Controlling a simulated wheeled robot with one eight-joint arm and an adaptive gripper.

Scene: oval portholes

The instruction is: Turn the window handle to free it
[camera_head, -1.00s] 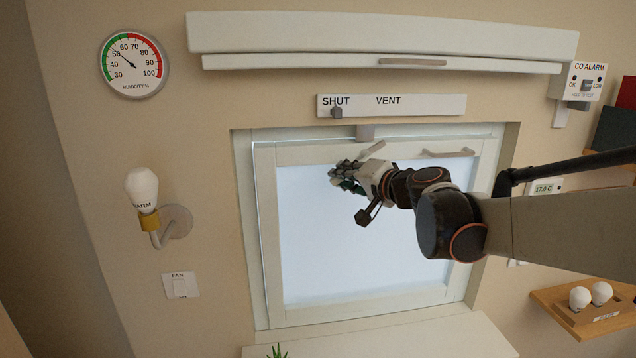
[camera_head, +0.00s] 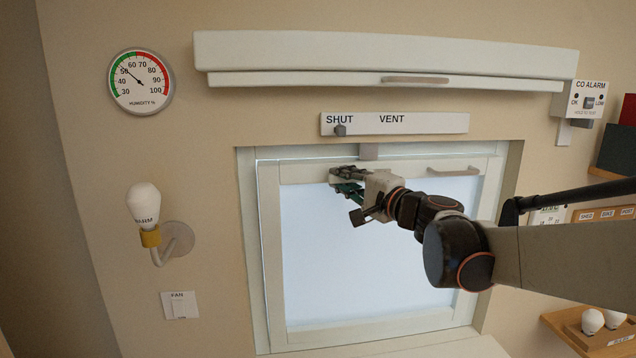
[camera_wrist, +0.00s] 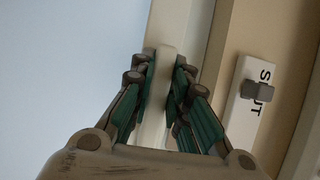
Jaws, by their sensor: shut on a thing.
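The white-framed window (camera_head: 270,250) is set in the wall recess, with its pane below. My gripper (camera_head: 345,181) is at the top rail of the window, left of centre. In the wrist view my gripper (camera_wrist: 160,92) has its green-padded fingers on both sides of the pale window handle (camera_wrist: 165,65), shut on it. In the head view the handle is mostly hidden by the gripper, so its exact angle is hard to tell.
A fixed-looking grey pull bar (camera_head: 453,171) is on the top rail to the right. Above is the SHUT/VENT strip (camera_head: 440,123) with its slider (camera_head: 340,130) at SHUT. A bulb lamp (camera_head: 144,204) sticks out at left. Shelves with bulbs (camera_head: 592,321) stand at right.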

